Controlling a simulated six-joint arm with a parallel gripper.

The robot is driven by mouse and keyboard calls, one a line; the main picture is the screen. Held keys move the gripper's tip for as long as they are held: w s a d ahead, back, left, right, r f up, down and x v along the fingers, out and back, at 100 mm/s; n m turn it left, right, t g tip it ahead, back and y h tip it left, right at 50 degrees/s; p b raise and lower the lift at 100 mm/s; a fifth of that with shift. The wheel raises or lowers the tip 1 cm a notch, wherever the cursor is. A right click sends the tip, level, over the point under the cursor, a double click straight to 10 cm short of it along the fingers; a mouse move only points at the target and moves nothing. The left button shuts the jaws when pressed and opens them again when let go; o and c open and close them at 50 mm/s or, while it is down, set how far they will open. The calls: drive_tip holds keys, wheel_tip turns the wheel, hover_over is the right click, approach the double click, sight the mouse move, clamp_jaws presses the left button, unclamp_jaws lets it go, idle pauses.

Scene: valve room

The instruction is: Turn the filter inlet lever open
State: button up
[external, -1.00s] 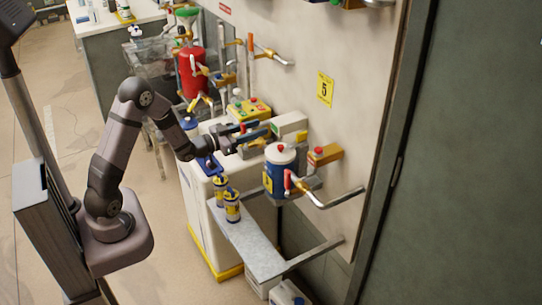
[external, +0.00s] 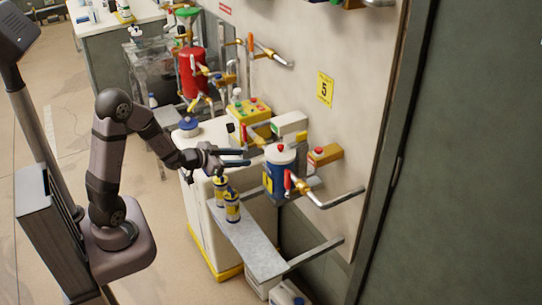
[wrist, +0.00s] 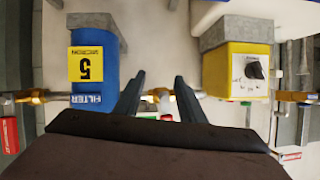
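The filter (external: 279,178) is a blue canister with a pale top and a red cap, mounted by the wall. Its blue body, marked FILTER, shows left of my fingers in the wrist view (wrist: 92,45). A brass valve (wrist: 156,95) on the pipe beside it shows between my fingers, with a small red part below it; I take this as the filter inlet valve, its lever mostly hidden. My gripper (external: 248,156) is open and empty, just left of the filter; its two dark fingers are spread apart in the wrist view (wrist: 160,77).
Another red lever (external: 288,182) sits on the pipe right of the filter. Two small yellow-and-blue canisters (external: 232,207) stand on a grey shelf (external: 262,256) below my gripper. A yellow button box (external: 254,110) lies behind. A yellow box with a black knob (wrist: 237,70) is right of my fingers.

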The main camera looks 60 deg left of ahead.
drive_tip(key=s+d+r+g+p, duration=0.1)
drive_tip(key=s+d+g+p, duration=0.2)
drive_tip(key=s, duration=0.4)
drive_tip(key=s+d+r+g+p, duration=0.2)
drive_tip(key=s+d+g+p, duration=0.2)
drive_tip(key=s, duration=0.3)
drive_tip(key=s+d+r+g+h+p, duration=0.1)
drive_tip(key=s+d+r+g+p, duration=0.1)
drive_tip(key=s, duration=0.5)
drive_tip(key=d+g+p, duration=0.1)
drive_tip(key=g+p, duration=0.1)
drive_tip(key=p, duration=0.1)
drive_tip(key=shift+d+n+g, duration=0.35)
drive_tip(key=shift+n+g, duration=0.05)
drive_tip(key=shift+r, duration=0.1)
drive_tip(key=c, duration=0.7)
drive_tip(key=shift+w+r+p, duration=0.2)
drive_tip(key=shift+w+p, duration=0.1)
drive_tip(key=shift+w, duration=0.05)
clamp_jaws()
drive_tip(key=w+a+r+y+p, duration=0.1)
drive_tip(key=w+r+p, duration=0.2)
drive_tip(key=w+r, duration=0.5)
drive_tip(key=w+r+g+y+p, duration=0.1)
drive_tip(key=w+r+y+p, duration=0.1)
drive_tip(key=w+r, duration=0.6)
drive_tip(key=w+p, duration=0.1)
drive_tip(key=w, duration=0.6)
drive_tip(key=shift+w+a+y, duration=0.3)
drive_tip(key=shift+w+a, duration=0.05)
